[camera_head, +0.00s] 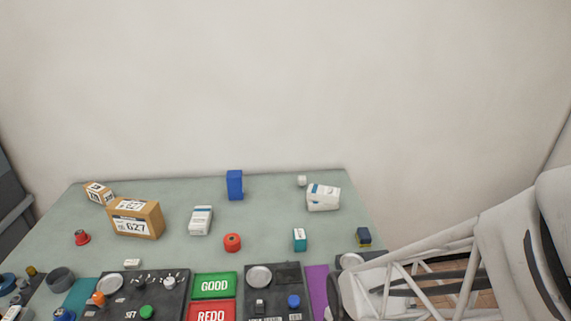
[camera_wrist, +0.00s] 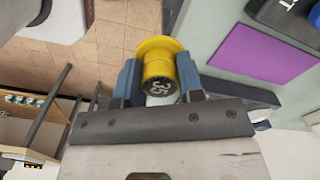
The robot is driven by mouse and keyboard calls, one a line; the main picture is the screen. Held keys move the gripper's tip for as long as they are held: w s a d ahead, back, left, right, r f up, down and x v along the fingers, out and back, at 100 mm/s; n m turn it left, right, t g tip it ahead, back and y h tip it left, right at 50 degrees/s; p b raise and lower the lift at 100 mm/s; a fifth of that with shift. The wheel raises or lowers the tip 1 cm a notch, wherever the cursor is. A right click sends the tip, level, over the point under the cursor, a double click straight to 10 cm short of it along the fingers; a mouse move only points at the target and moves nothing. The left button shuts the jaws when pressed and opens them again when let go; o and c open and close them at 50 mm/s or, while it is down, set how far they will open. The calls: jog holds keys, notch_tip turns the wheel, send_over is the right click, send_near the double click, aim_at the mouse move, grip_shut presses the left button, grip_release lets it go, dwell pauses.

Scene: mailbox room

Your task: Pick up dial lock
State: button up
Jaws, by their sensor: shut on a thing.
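My gripper (camera_wrist: 160,82) shows in the wrist view with its two blue-grey fingers closed on a yellow round piece, which looks like the dial lock (camera_wrist: 154,49). It has a wide yellow flange at the far end and a black near face marked "35". One finger lies on each side of it. The floor and the table's edge show behind it. In the head view my pale arm comes in from the lower right, and I cannot make out the held piece there.
The grey-green table (camera_head: 270,215) holds cardboard boxes (camera_head: 136,219), a blue box (camera_head: 235,185), a white package (camera_head: 323,198), a red roll (camera_head: 232,243) and a teal box (camera_head: 299,240). A dark blue and yellow block (camera_head: 364,237) sits near the right edge. Dark panels and a purple mat (camera_wrist: 263,54) lie in front.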

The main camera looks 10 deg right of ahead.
jog(key=shift+s+r, duration=0.15)
jog(key=shift+s, duration=1)
jog(key=shift+w+a+r, duration=0.15)
jog(key=shift+w+r, duration=0.1)
jog(key=shift+w, duration=0.3)
jog(key=w+a+r, duration=0.1)
jog(key=w+a, duration=0.1)
jog(key=w, duration=0.2)
jog(key=w+a+r, duration=0.2)
jog(key=w+a, duration=0.1)
jog(key=w, duration=0.2)
jog(key=w+a+r, duration=0.2)
jog(key=w+a, duration=0.1)
jog(key=w, duration=0.2)
jog(key=shift+w+r, duration=0.15)
jog(key=w+a+r, duration=0.3)
jog(key=w+a, duration=0.7)
jog(key=a, duration=0.4)
jog(key=w+a+r, duration=0.2)
jog(key=w+a, duration=0.7)
jog(key=a, duration=0.4)
jog(key=w+a, duration=0.1)
jog(key=a, duration=0.6)
jog(key=w+a+r, duration=0.1)
jog(key=w+a, duration=0.1)
jog(key=a, duration=0.6)
jog(key=shift+w+a, duration=0.25)
